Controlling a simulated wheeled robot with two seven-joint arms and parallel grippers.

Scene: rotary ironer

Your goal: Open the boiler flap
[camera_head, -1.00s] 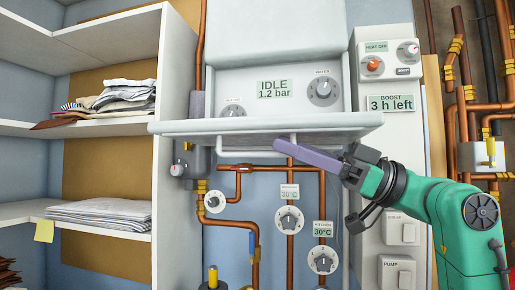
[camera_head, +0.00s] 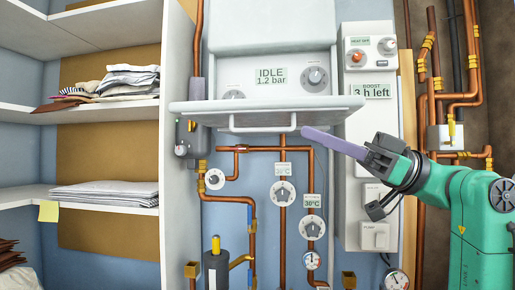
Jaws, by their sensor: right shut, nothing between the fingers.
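The boiler flap (camera_head: 200,112) is a pale grey panel on the white boiler (camera_head: 268,22). It is folded down and juts out below the control panel, which reads IDLE 1.2 bar. A light bar handle (camera_head: 262,129) hangs at its front edge. My right gripper (camera_head: 306,131) comes in from the right, with its purple fingers shut and empty. Its tips are just right of the handle, below the flap's front edge; I cannot tell whether they touch. My left gripper is not in view.
White shelves (camera_head: 110,108) with folded cloths stand on the left. Copper pipes with dials (camera_head: 283,192) run below the flap. A BOOST control box (camera_head: 372,88) is on the wall at right, behind my right arm. More pipes (camera_head: 467,95) stand far right.

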